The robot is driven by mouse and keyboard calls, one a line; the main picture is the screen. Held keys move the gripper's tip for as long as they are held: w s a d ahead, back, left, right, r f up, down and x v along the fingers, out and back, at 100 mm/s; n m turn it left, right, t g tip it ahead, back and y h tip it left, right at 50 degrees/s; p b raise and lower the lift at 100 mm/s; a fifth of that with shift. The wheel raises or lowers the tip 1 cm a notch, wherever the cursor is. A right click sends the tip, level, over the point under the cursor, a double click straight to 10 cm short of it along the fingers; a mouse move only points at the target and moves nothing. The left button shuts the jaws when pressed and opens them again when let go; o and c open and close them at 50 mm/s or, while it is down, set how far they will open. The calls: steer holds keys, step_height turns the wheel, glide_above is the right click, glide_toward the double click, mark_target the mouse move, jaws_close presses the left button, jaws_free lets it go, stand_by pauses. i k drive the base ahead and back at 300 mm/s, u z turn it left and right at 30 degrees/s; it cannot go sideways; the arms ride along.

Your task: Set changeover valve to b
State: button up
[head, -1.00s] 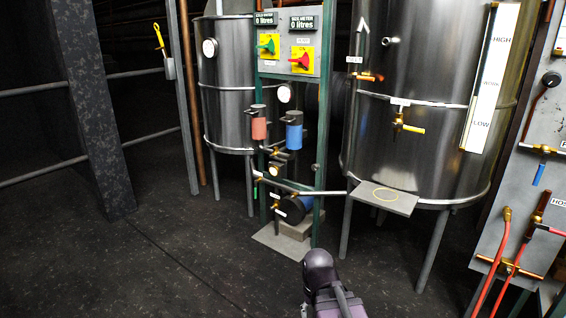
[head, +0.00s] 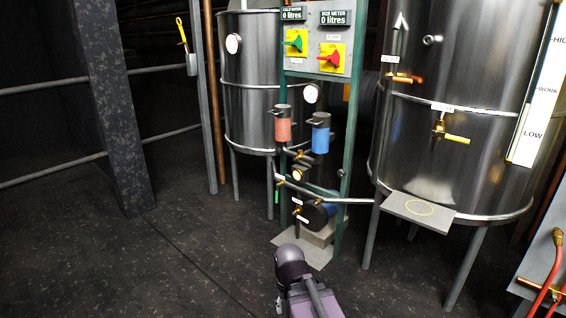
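I cannot tell for certain which fitting is the changeover valve, and no a or b mark is readable. A green-framed pipe stand (head: 349,150) carries a red filter housing (head: 283,130) and a blue filter housing (head: 321,140). Small brass valve fittings (head: 304,157) sit on the pipes below the housings. Another brass valve with a yellow handle (head: 440,130) is on the large steel tank (head: 410,160). Part of my arm shows at the bottom middle, in front of the stand. My gripper is not visible.
A panel (head: 318,70) on the stand holds a green and a red switch under two meters reading 0 litres. A smaller steel tank (head: 245,90) stands behind. A flat shelf (head: 410,207) juts out at the large tank. Dark floor (head: 160,265) is clear at left.

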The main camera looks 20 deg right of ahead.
mark_target(295, 160)
steer(key=i, duration=1.45)
steer(key=z, duration=0.65)
